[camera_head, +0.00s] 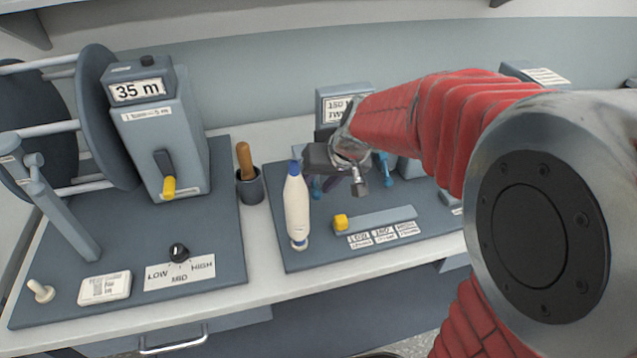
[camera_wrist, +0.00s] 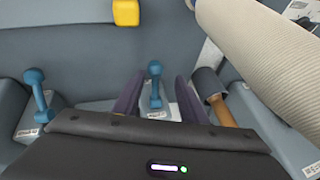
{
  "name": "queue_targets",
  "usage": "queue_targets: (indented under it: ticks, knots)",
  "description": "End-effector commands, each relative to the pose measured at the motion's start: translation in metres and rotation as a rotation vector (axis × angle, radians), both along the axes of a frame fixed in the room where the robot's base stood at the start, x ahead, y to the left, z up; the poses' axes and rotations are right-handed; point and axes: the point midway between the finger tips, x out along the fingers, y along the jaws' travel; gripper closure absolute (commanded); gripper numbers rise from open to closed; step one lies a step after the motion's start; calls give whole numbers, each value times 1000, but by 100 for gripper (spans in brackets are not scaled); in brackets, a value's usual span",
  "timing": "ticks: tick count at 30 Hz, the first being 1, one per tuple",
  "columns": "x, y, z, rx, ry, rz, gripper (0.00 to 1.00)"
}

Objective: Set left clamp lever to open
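Two blue clamp levers with ball ends show in the wrist view. One lever (camera_wrist: 155,85) appears between my gripper's fingers; the other (camera_wrist: 38,95) is at the picture's left. The wrist picture seems turned around relative to the head view, so the lever between the fingers seems to be the left clamp's. In the head view the right lever (camera_head: 384,166) shows beside my gripper, and the left one is mostly hidden. My gripper (camera_wrist: 158,88) is open, with a purple finger on each side of the lever and visible gaps. Contact and the lever's setting cannot be told.
A white cone bobbin (camera_head: 297,208) stands left of my gripper. A cup (camera_head: 250,188) holds a wooden-handled tool. A yellow slider knob (camera_head: 341,222) sits in front. A reel machine (camera_head: 160,130) with a dial (camera_head: 179,252) stands at the left.

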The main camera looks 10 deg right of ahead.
Motion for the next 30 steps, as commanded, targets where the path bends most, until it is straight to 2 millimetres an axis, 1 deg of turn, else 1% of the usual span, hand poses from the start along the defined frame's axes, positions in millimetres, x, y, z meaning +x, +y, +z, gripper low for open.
queue_targets:
  ticks: [9,14,20,30]
  knots:
    - [0,0,1,0,0,-1,59]
    - [-3,-2,8,1,-1,-1,59]
    - [-13,-9,30,-1,-4,-3,59]
    - [-36,-23,79,-1,-4,-3,59]
